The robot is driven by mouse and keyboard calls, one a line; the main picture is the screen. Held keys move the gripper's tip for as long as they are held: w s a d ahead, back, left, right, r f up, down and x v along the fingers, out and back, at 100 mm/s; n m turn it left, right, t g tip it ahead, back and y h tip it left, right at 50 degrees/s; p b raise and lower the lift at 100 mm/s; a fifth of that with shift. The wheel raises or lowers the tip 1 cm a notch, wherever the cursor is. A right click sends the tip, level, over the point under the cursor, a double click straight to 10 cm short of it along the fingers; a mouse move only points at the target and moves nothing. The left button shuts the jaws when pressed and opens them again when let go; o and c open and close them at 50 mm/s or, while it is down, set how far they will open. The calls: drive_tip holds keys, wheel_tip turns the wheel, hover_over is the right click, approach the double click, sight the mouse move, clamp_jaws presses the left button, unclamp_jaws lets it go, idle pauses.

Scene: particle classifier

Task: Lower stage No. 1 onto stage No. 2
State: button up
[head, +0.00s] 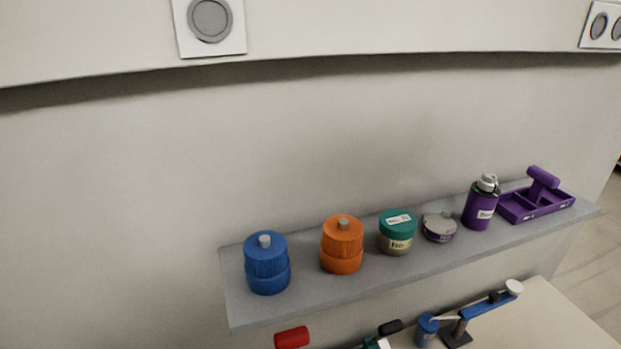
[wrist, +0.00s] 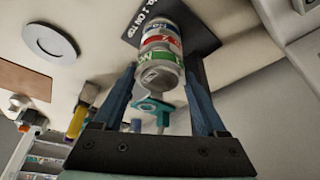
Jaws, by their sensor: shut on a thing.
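In the wrist view my gripper (wrist: 163,64) has its two blue fingers on either side of a short stack of round grey stages. It is shut on the stage nearest me, with a green label (wrist: 159,59), which I take as stage No. 1; its number is not clearly readable. Past it, in line, is a stage with a red label (wrist: 160,40), and beyond that a blue-marked part. The stack stands at a dark plate (wrist: 195,38) lettered "ON TOP". I cannot tell whether a gap remains between the green and red stages. The head view shows neither gripper nor stack.
A grey wall shelf (head: 240,312) holds a blue jar (head: 267,264), an orange jar (head: 342,245), a teal-lidded jar (head: 397,233), a tin (head: 439,228), a purple bottle (head: 481,203) and a purple tray (head: 540,207). A blue-armed device (head: 487,306) stands on the table (head: 545,325) below.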

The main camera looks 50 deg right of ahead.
drive_tip(key=shift+f, duration=0.15)
drive_tip(key=o, duration=1.4)
drive_tip(key=shift+o, duration=0.2)
drive_tip(key=b+v, duration=0.1)
drive_tip(key=v, duration=1.2)
